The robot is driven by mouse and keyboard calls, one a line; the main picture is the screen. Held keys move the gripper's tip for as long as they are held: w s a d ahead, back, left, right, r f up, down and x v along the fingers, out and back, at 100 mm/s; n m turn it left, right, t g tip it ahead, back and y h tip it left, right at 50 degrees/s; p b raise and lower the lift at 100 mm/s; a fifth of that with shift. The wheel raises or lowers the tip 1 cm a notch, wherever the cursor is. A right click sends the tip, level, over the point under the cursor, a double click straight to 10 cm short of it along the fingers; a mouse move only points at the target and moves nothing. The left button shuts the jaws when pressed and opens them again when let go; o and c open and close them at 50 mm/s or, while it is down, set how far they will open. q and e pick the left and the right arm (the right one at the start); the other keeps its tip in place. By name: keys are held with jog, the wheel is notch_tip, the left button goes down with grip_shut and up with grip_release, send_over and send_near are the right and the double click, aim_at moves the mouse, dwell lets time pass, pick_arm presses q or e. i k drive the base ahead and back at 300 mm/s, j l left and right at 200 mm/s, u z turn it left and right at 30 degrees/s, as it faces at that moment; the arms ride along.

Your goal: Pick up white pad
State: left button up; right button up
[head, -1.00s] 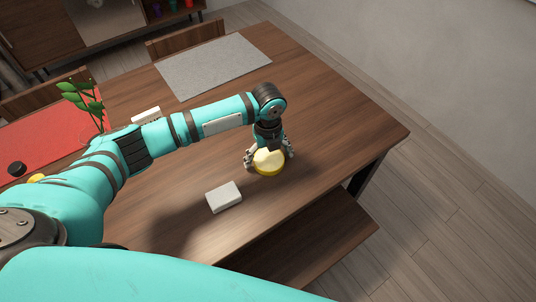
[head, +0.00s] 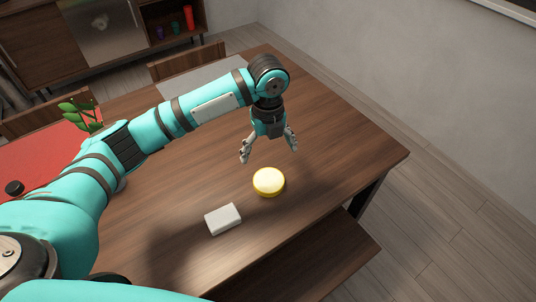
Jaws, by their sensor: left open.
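A small white pad (head: 223,219), a rounded rectangular block, lies flat on the wooden table (head: 340,140) near its front edge. A round yellow object (head: 269,181) with a pale top sits on the table just behind and to the right of the pad. My left gripper (head: 268,154) is open and empty, raised above and behind the yellow object, with its fingers spread and pointing down. It touches neither the pad nor the yellow object. My right gripper is not in view.
A grey mat (head: 200,80) lies on the far side of the table, partly behind my arm. A red runner (head: 45,157), a black round item (head: 14,188) and a green plant (head: 82,112) are at the left. A bench (head: 310,255) stands along the front edge. The table's right part is clear.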

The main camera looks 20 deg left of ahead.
aim_at(227, 217)
jog(key=u, duration=1.05)
